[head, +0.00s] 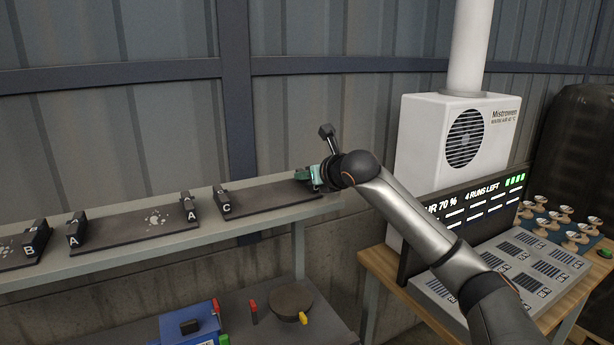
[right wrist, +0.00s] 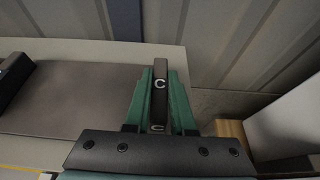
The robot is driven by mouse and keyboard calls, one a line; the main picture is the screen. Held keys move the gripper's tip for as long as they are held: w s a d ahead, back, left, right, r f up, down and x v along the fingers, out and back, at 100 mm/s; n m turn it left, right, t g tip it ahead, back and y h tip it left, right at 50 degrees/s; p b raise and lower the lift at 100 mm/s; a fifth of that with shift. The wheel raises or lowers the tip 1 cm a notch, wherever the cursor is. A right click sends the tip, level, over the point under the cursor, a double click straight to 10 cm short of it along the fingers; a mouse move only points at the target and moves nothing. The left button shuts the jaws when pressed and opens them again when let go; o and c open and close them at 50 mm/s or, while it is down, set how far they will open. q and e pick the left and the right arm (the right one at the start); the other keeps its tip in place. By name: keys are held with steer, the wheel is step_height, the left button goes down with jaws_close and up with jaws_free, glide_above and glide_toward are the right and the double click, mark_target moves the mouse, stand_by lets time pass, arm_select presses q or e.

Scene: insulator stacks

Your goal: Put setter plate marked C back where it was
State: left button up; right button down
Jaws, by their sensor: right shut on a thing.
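The setter plate marked C (head: 262,198) is a dark flat plate with raised end blocks. It lies at the right end of the grey shelf (head: 130,252), and its left block carries a white C. My right gripper (head: 314,177) is at its right end, partly hiding that end. In the right wrist view the green fingers (right wrist: 160,105) are shut on the end block marked C (right wrist: 160,85), and the plate's grey surface (right wrist: 75,98) stretches left over the shelf. I cannot tell whether the plate touches the shelf all along. My left gripper is not in view.
Setter plate A (head: 130,231) lies just left of plate C, with plate B (head: 22,249) beyond. A corrugated wall stands close behind. At right are a white machine (head: 422,128), a display and a wooden table (head: 378,262). Below are a blue box (head: 188,325) and a dark disc (head: 291,298).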

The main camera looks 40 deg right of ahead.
steer(key=c, duration=0.8)
jaws_free()
steer(key=shift+o, duration=0.2)
steer(key=shift+s+r, duration=0.1)
steer(key=shift+s, duration=0.05)
steer(key=b+v, duration=0.5)
steer(key=v, duration=0.6)
steer(key=shift+s, duration=0.3)
steer(key=shift+a, duration=0.15)
